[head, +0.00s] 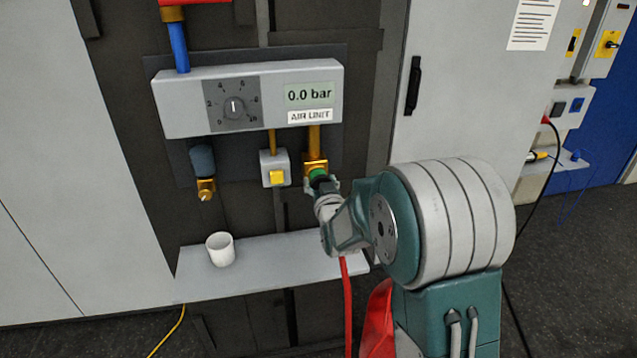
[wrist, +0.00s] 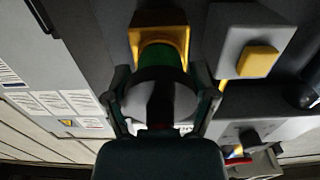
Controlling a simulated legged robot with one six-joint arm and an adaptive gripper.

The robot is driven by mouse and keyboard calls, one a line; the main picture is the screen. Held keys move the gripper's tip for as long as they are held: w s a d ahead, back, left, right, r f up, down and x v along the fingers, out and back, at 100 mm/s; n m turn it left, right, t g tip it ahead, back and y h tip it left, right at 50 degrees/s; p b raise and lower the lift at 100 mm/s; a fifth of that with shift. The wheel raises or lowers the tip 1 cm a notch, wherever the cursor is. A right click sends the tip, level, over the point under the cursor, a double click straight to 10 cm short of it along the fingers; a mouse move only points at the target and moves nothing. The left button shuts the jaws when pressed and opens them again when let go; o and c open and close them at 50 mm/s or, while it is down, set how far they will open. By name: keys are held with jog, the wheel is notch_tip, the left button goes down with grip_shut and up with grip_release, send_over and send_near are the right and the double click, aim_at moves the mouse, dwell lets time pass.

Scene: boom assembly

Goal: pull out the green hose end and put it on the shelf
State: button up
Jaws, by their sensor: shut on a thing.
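The green hose end (head: 318,174) sits at the brass fitting (head: 316,164) under the right side of the air unit (head: 190,98). My gripper (head: 324,188) is shut on it. In the wrist view the green band of the hose end (wrist: 163,56) meets the square brass fitting (wrist: 160,30), with no clear gap between them. My fingers (wrist: 162,98) stand on both sides of its grey collar and dark body. The grey shelf (head: 265,268) runs below the unit.
A white cup (head: 220,249) stands on the shelf's left part. A yellow button box (head: 275,170) hangs just left of the fitting, and a second brass-tipped connector (head: 205,178) farther left. A red hose (head: 347,300) hangs down in front of the shelf. The shelf's middle is clear.

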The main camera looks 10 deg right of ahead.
jog(key=shift+s, duration=2.8)
